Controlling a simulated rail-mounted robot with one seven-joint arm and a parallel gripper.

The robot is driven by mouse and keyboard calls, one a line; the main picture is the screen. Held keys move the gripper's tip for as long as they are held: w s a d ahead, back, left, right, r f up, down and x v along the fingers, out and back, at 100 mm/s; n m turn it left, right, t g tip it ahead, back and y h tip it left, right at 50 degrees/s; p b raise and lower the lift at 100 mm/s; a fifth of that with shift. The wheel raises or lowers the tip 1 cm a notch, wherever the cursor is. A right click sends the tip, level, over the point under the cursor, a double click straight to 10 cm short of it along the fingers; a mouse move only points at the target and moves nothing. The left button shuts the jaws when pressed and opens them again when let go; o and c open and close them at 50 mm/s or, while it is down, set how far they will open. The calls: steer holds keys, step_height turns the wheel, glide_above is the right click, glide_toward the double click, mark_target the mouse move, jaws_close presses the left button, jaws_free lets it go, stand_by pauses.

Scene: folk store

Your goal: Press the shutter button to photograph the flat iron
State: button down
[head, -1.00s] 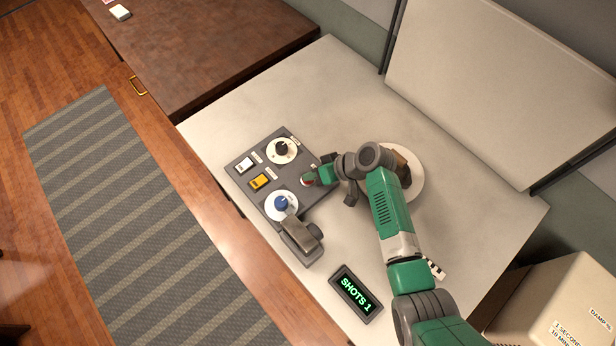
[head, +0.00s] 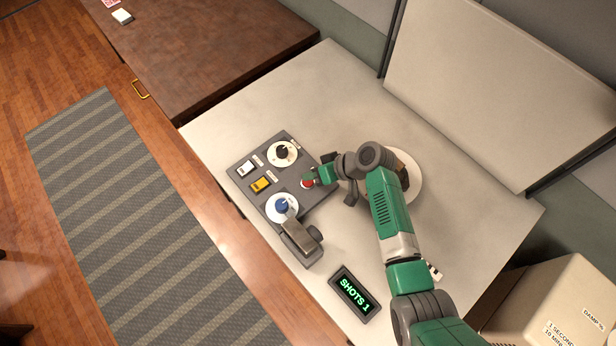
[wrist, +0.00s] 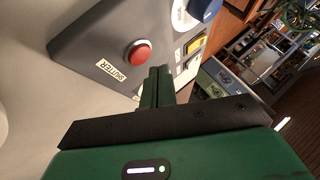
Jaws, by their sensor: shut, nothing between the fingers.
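The grey control panel (head: 275,158) lies on the pale table. Its red shutter button (head: 308,183) is at the panel's right edge in the head view. In the wrist view the red button (wrist: 138,53) is uncovered, beside a label reading SHUTTER (wrist: 111,70). My gripper (head: 311,181) is close to the button in the head view; its shut, empty fingers (wrist: 158,78) show just beside the button in the wrist view, apart from it in the picture. A display (head: 355,293) reads SHOTS 1.
The panel also holds a black knob (head: 282,152), a blue knob (head: 282,206), a white switch (head: 245,168) and a yellow switch (head: 260,185). A grey lever-like part (head: 301,238) sits at its front end. A carton (head: 550,295) stands at lower right.

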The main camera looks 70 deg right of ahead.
mark_target(312, 183)
step_height(312, 183, up, 4)
steer(key=p, duration=0.3)
steer(key=shift+r, duration=0.25)
steer(key=shift+f, duration=0.15)
stand_by(0.4)
